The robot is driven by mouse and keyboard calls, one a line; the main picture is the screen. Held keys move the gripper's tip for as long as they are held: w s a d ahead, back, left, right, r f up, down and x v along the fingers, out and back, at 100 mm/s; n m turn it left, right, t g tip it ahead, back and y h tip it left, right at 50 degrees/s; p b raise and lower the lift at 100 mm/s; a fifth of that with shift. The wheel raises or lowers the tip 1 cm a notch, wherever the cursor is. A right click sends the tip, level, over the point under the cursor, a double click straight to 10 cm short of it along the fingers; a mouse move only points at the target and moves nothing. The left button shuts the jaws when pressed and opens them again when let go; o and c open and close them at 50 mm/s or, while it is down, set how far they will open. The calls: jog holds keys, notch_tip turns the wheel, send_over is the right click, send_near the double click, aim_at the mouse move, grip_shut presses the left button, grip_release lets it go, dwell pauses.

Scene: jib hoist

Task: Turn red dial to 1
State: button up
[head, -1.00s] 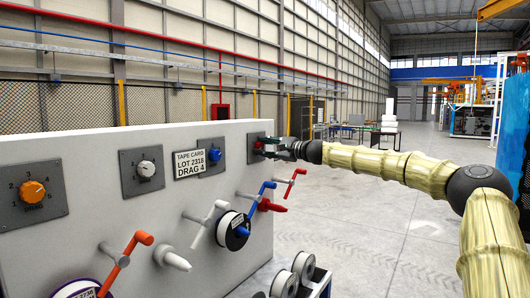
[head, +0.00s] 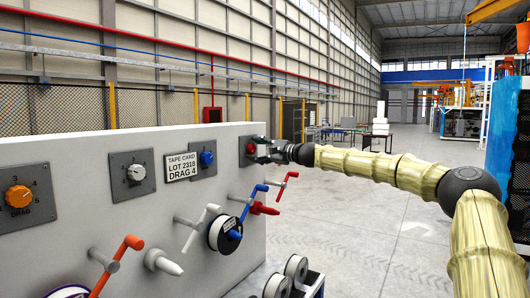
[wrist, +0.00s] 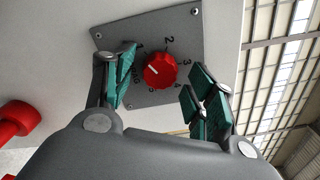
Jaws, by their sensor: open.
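The red dial (wrist: 160,70) sits on a grey plate with numbers around it in the wrist view. Its white mark points to the upper left in that view, near the side of the 1; the exact setting is hard to tell. In the head view the red dial (head: 249,149) is at the right end of the panel. My gripper (wrist: 163,62) is open, with one green-padded finger on each side of the dial and gaps between pads and dial. It also shows in the head view (head: 262,149), just right of the dial.
The white panel (head: 120,240) also carries an orange dial (head: 18,196), a white dial (head: 136,172), a blue dial (head: 206,158) and a tape card (head: 181,167). Cranks and spools stick out below, including a red crank (head: 285,185). Open floor lies to the right.

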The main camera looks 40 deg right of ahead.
jog(key=v, duration=1.2)
jog(key=shift+d, duration=0.25)
jog(key=shift+f, duration=0.1)
dwell(0.6)
